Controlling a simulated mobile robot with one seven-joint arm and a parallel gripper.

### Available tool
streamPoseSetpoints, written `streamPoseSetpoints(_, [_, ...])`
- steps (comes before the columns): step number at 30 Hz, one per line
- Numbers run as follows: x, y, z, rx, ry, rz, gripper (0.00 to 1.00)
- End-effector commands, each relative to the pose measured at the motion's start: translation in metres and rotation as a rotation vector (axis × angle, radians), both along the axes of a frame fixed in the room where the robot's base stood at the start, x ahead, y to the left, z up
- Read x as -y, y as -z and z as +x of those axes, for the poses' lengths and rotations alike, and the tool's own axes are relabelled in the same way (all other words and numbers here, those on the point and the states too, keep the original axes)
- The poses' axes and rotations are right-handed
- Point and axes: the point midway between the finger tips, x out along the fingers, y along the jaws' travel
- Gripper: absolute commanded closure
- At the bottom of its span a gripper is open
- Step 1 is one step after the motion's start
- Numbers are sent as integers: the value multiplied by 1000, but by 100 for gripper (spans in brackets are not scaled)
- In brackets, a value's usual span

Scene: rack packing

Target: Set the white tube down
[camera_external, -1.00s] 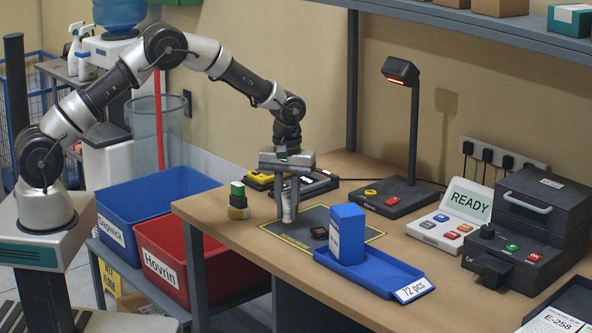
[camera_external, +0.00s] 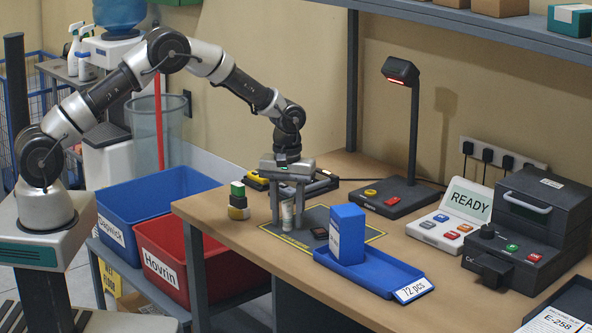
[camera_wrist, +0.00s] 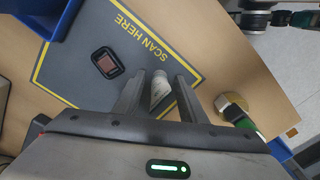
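The white tube (camera_external: 287,214) stands upright on the dark scan mat (camera_external: 318,215), near the mat's left part. My gripper (camera_external: 287,215) is around the tube from above, pointing down. Its fingers are spread, with a finger on each side of the tube. In the wrist view the tube (camera_wrist: 159,88) shows between the open fingers (camera_wrist: 157,97), with a gap on both sides. Its lower end is at the mat's yellow border, and its base is partly hidden.
A small dark device (camera_external: 320,233) lies on the mat beside a blue box (camera_external: 347,234) on a blue tray (camera_external: 385,275). Blue (camera_external: 157,190) and red (camera_external: 165,234) bins are at the table's left.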

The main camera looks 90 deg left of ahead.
Motion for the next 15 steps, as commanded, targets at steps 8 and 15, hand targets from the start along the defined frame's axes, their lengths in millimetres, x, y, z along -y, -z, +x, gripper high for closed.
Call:
streamPoseSetpoints(8, [-1, -52, 1, 5, 0, 4, 62])
streamPoseSetpoints(15, [0, -98, 1, 3, 0, 1, 62])
